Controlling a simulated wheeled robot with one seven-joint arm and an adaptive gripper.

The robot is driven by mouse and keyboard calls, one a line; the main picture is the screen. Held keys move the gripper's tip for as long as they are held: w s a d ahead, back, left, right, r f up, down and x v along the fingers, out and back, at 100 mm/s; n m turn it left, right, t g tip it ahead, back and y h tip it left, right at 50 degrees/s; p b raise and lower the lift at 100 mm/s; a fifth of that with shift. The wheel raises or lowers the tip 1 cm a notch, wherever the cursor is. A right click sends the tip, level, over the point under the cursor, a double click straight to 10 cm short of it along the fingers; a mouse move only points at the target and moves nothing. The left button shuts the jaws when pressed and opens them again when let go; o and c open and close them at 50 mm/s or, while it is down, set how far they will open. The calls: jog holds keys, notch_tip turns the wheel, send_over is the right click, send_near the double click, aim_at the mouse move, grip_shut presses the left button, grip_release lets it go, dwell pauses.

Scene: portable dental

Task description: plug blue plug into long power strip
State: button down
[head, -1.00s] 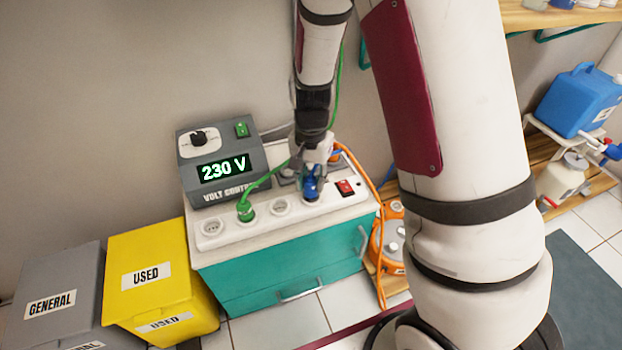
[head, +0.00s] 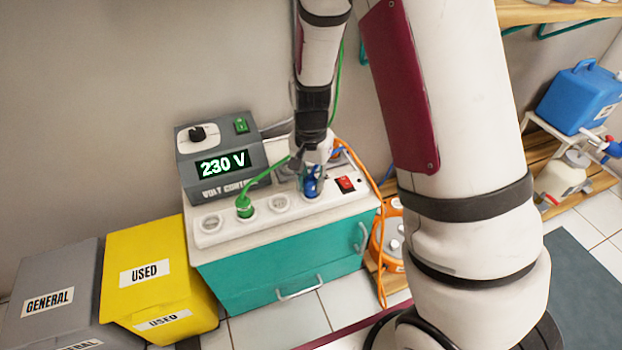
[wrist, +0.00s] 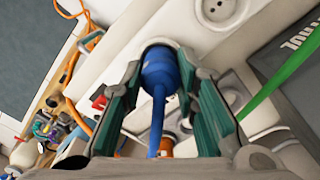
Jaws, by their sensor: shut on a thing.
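The blue plug (head: 312,182) is upright at the right-hand socket of the long white power strip (head: 328,201), beside the red switch. My gripper (head: 315,170) is shut on it from above. In the wrist view the blue plug (wrist: 159,72) sits between the two green-padded fingers (wrist: 160,88), its head against the round socket. The plug's face is hidden, so how deep it sits cannot be told. A green plug (head: 245,207) is in another socket of the strip. Sockets at the far left (head: 211,223) and middle (head: 279,203) are empty.
The grey volt control box (head: 222,165), showing 230 V, stands behind the strip on a teal cabinet (head: 280,272). A green cable (head: 272,171) arcs close to my gripper. An orange cable (head: 372,180) hangs at the right. Yellow (head: 155,250) and grey (head: 50,280) bins stand left.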

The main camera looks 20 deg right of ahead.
aim_at(311, 178)
jog(key=shift+f, duration=0.15)
jog(key=c, duration=1.2)
grip_release()
notch_tip(311, 178, up, 12)
jog(key=shift+r, duration=0.1)
